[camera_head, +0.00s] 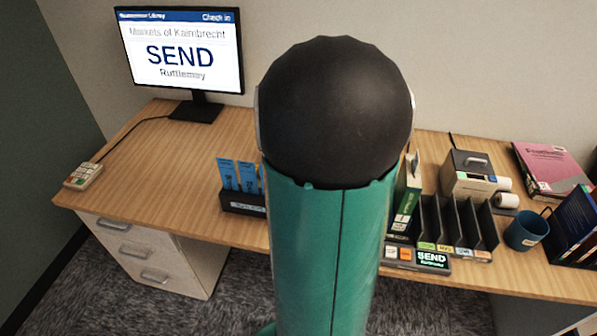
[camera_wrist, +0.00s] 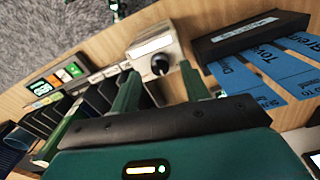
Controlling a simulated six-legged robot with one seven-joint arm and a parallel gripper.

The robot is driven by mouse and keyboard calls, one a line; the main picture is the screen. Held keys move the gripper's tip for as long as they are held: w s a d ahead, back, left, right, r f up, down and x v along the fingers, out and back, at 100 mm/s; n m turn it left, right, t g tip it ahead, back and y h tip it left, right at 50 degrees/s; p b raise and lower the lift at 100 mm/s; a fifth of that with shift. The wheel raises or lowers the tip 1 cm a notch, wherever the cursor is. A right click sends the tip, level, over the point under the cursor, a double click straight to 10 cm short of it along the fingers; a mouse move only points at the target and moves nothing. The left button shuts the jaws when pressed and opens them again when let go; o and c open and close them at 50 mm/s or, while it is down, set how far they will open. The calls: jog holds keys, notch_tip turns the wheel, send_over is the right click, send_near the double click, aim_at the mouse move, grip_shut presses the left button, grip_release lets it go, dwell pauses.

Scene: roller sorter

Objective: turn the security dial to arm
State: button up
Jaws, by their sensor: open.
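A white label strip sits on the box above the knob. My gripper (camera_wrist: 161,74) is open, with its two green fingers apart and the knob between them in the picture. I cannot tell whether either finger touches the knob, and the dial's lettering is too small to read. In the head view my own arm hides the dial and gripper.
A black holder with blue cards (camera_head: 238,178) stands left of my arm. Right of it are dark slotted dividers (camera_head: 458,225), a small lit screen (camera_head: 432,258), a printer-like device (camera_head: 470,172) and a blue mug (camera_head: 526,231). The desk's left part is mostly clear, below a monitor (camera_head: 182,50).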

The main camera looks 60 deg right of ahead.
notch_tip(320, 180, up, 12)
jog(key=shift+f, duration=0.25)
dwell(0.5)
jog(key=w+a+r+n+t, duration=0.1)
jog(key=w+a+n, duration=0.15)
jog(key=a, duration=0.35)
jog(key=w+a+r+n+t+h, duration=0.1)
jog(key=a+r+n, duration=0.15)
jog(key=a, duration=0.25)
jog(key=w+a+r+n+t, duration=0.1)
jog(key=a+n, duration=0.2)
jog(key=a, duration=0.3)
jog(key=s+a+n+t+y, duration=0.1)
jog(key=s+a+n+t, duration=0.1)
jog(key=a+n, duration=0.5)
jog(key=a, duration=0.6)
jog(key=shift+s+a+r+t, duration=0.25)
jog(key=shift+s+a+t, duration=0.05)
jog(key=shift+s+a, duration=0.1)
